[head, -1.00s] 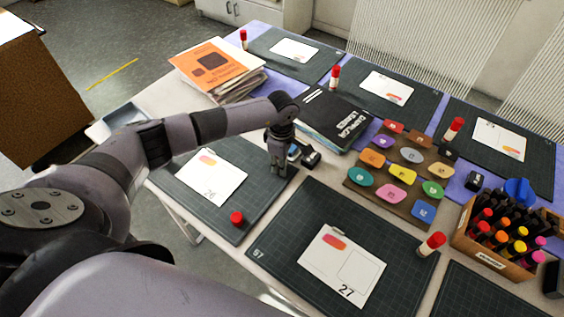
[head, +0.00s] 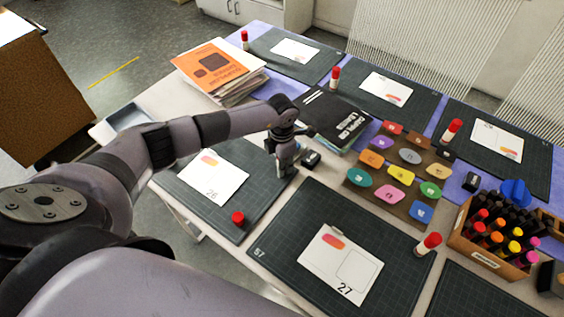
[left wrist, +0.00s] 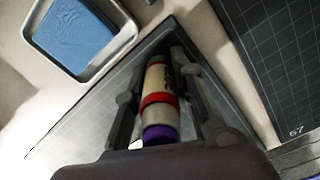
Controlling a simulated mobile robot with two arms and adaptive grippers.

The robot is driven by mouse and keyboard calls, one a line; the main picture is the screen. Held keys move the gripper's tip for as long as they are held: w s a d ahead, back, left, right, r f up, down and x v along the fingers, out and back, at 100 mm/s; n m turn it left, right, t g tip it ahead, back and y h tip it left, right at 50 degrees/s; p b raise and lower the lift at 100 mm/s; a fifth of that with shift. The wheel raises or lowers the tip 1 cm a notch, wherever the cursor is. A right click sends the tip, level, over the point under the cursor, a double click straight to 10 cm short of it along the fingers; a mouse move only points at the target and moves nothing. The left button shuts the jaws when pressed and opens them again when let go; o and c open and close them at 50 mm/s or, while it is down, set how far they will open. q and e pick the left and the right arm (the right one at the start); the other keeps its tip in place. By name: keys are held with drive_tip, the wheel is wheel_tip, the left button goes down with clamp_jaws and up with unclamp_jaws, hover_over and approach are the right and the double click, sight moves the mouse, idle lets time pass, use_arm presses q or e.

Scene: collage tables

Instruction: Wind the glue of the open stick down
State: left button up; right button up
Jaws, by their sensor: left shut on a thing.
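The open glue stick (left wrist: 158,95) shows in the left wrist view, with a white body, a red band and purple at the end nearest my palm. It lies lengthwise between the two fingers of my left gripper (left wrist: 160,88), which is shut on it. In the head view my left gripper (head: 285,172) points down over the right part of the mat with card 26 (head: 255,205); the stick is hidden there. A loose red cap (head: 238,218) sits on the front of that mat. My right gripper is not in view.
A tray with a blue sponge (left wrist: 72,35) is near the left gripper. Capped glue sticks (head: 429,243) stand on other mats. A wooden box of markers (head: 490,262) stands at right.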

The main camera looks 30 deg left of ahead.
use_arm(q)
drive_tip(key=n+p, duration=0.1)
drive_tip(key=n, duration=0.3)
drive_tip(key=shift+s+f+n, duration=0.1)
drive_tip(key=shift+s+n, duration=0.05)
drive_tip(key=shift+n, duration=0.15)
drive_tip(key=shift+n+p, duration=0.55)
drive_tip(key=shift+n, duration=1.15)
drive_tip(key=n+p, duration=0.1)
drive_tip(key=n, duration=0.1)
drive_tip(key=shift+n+p, duration=0.35)
drive_tip(key=shift+n, duration=0.55)
drive_tip(key=o, duration=1.2)
